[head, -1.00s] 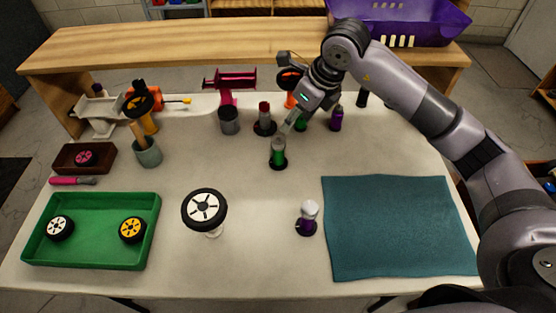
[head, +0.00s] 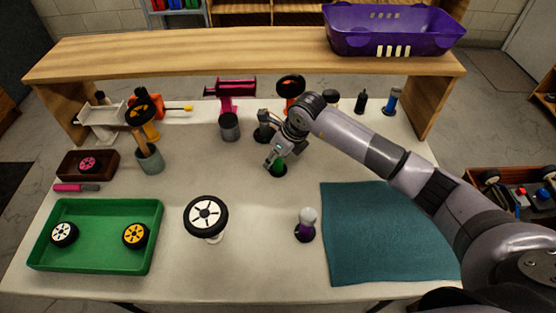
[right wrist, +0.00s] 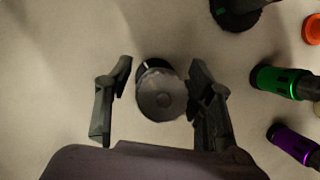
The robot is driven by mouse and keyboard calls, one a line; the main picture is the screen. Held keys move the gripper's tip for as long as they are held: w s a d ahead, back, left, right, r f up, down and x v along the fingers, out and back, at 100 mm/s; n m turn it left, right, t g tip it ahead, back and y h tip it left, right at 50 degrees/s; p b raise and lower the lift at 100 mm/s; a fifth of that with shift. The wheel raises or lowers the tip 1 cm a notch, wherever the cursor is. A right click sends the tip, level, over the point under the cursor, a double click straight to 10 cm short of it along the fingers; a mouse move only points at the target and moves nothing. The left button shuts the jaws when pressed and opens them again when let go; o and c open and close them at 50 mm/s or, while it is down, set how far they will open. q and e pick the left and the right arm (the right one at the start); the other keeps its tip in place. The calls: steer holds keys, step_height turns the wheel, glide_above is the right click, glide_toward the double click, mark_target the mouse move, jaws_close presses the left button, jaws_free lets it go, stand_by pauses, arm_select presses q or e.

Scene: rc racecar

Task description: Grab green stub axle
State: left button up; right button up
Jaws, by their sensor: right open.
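The green stub axle (head: 278,170) stands upright on the white table near its middle, and its upper part is hidden by my right gripper (head: 275,159) in the head view. In the right wrist view its round grey top (right wrist: 160,97) lies between the two spread fingers of my right gripper (right wrist: 162,70). The right fingers are open on either side of it, with a visible gap on the left side; contact on the right is hard to tell. My left gripper is not in view.
A wheel on a stand (head: 206,216) and a green tray (head: 100,258) are at left. A dark part (right wrist: 235,10) is near the gripper.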

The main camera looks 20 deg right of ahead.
steer(key=shift+x, duration=1.15)
jaws_close()
